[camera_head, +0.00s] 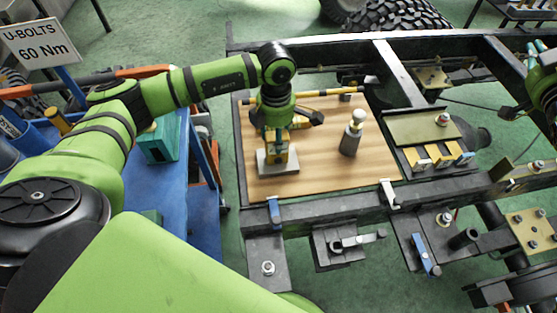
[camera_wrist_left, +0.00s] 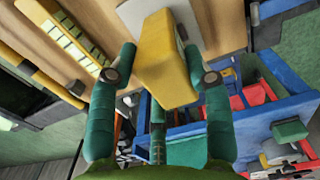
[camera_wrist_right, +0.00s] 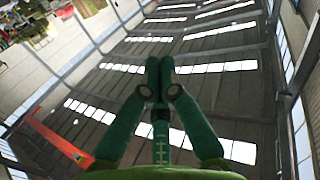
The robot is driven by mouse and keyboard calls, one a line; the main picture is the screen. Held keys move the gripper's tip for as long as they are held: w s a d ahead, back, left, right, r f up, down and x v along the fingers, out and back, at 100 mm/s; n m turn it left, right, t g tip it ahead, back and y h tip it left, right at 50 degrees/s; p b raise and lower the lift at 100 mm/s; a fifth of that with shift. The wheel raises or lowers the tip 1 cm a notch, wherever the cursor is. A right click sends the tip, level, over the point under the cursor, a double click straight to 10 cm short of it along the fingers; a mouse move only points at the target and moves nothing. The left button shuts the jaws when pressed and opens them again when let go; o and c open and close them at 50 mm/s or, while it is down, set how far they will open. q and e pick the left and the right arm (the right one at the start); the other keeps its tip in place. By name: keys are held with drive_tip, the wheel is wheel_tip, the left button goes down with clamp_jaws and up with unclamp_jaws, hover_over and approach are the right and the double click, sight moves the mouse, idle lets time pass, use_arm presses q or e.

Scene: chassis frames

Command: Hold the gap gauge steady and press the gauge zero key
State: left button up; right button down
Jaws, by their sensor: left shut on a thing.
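The gap gauge shows in the left wrist view as a yellow block (camera_wrist_left: 163,62) between the two teal fingers of my left gripper (camera_wrist_left: 162,72). In the head view the gauge (camera_head: 278,157) is partly hidden under my left gripper (camera_head: 275,137), over a pale grey plate (camera_head: 290,167) on the wooden board. The left gripper is shut on it from above. I cannot make out the zero key. My right gripper (camera_head: 536,47) is at the far right edge of the head view, raised, away from the gauge. In the right wrist view its fingers (camera_wrist_right: 160,65) are together and empty.
The wooden board (camera_head: 325,180) lies on the dark chassis frame (camera_head: 470,187). A metal post with a pale knob (camera_head: 352,133) stands right of the gauge, and a yellow-black bar (camera_head: 325,91) lies behind. A tray with yellow blocks (camera_head: 425,130) is farther right. A blue bench (camera_head: 170,200) is left.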

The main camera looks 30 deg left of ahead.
sight(278, 161)
drive_tip(key=s+a+f+n+g+y, duration=0.1)
drive_tip(key=s+a+f+n+g, duration=0.1)
drive_tip(key=s+a+f, duration=0.5)
drive_tip(key=s+a+f+n+g+y, duration=0.1)
drive_tip(key=s+a+f+n+g, duration=0.2)
drive_tip(key=s+a+f, duration=0.5)
drive_tip(key=s+a+f+n+g+y, duration=0.2)
drive_tip(key=s+a+f, duration=0.6)
drive_tip(key=a+f, duration=0.3)
drive_tip(key=shift+s+a+f+g, duration=0.1)
drive_tip(key=shift+s+f+g, duration=0.1)
drive_tip(key=shift+f, duration=0.6)
drive_tip(key=shift+s+a+f+g, duration=0.1)
drive_tip(key=shift+f+g, duration=0.1)
drive_tip(key=shift+f, duration=0.6)
drive_tip(key=s+a+f+g, duration=0.1)
drive_tip(key=s+a, duration=0.1)
drive_tip(key=s, duration=0.2)
drive_tip(key=s+a+f+n, duration=0.1)
drive_tip(key=s+a, duration=0.2)
drive_tip(key=s, duration=0.2)
drive_tip(key=s+a+f+n+g+y, duration=0.1)
drive_tip(key=s+a, duration=0.2)
drive_tip(key=s, duration=0.1)
drive_tip(key=shift+s+f+g, duration=0.15)
drive_tip(key=shift+g, duration=0.15)
